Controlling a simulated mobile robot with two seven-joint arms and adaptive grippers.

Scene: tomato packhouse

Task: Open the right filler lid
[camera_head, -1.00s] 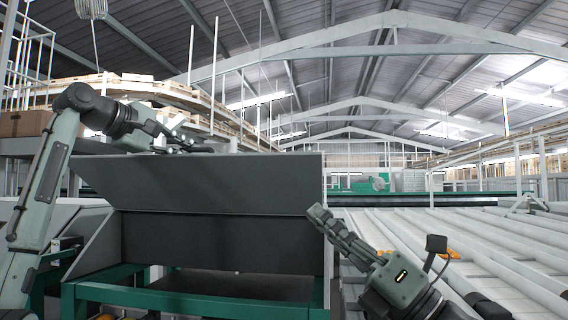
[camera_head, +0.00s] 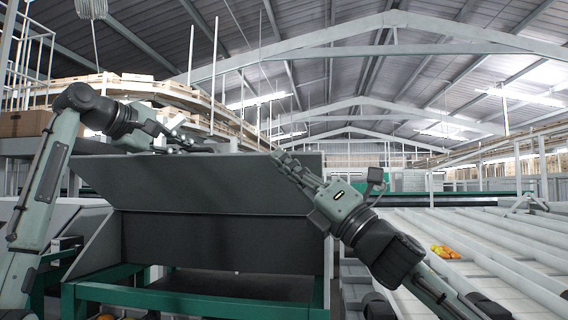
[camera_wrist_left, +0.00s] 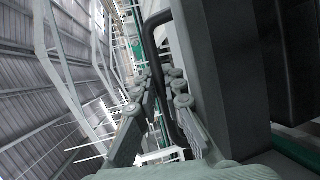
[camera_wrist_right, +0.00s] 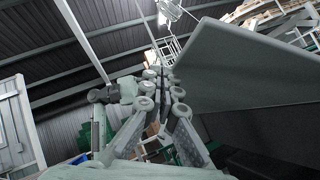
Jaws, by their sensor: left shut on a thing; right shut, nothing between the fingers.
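The filler lid (camera_head: 215,190) is a wide grey panel, tilted up over the dark open front of the filler. My left gripper (camera_head: 195,148) is at its top edge, left of the middle. In the left wrist view its fingers (camera_wrist_left: 160,85) are shut around a black bar handle (camera_wrist_left: 151,45) beside the lid's panel. My right gripper (camera_head: 280,157) is shut and empty at the lid's upper right corner. In the right wrist view its fingers (camera_wrist_right: 165,78) are beside the lid's edge (camera_wrist_right: 255,65). I cannot tell whether they touch it.
A green frame (camera_head: 190,297) carries the filler. White rollers (camera_head: 490,250) with some orange and yellow tomatoes (camera_head: 445,252) lie to the right. A brown box (camera_head: 25,123) stands on a shelf at the left. The space above the lid is open.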

